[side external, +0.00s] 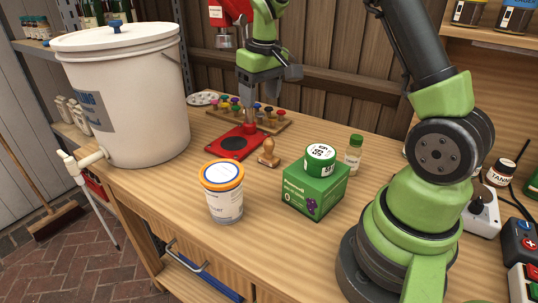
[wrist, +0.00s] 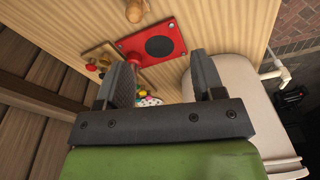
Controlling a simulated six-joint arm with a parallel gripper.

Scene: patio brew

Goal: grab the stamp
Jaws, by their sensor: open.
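The wooden stamp (side external: 268,153) stands upright on the bench, just right of the red pad (side external: 238,142) with a black disc. In the wrist view the stamp's knob (wrist: 135,10) shows at the top edge, beyond the red pad (wrist: 155,45). My gripper (side external: 252,100) points down above the back of the bench, behind the stamp and apart from it. In the wrist view my gripper (wrist: 162,75) has its two fingers spread, with nothing held between them.
A rack of several coloured knobs (side external: 278,118) stands behind the pad. A big white bucket (side external: 130,110) is at left. An orange-rimmed tub (side external: 226,205), a green box (side external: 315,193) carrying a round tin (side external: 320,157), and a small bottle (side external: 354,155) stand in front and right.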

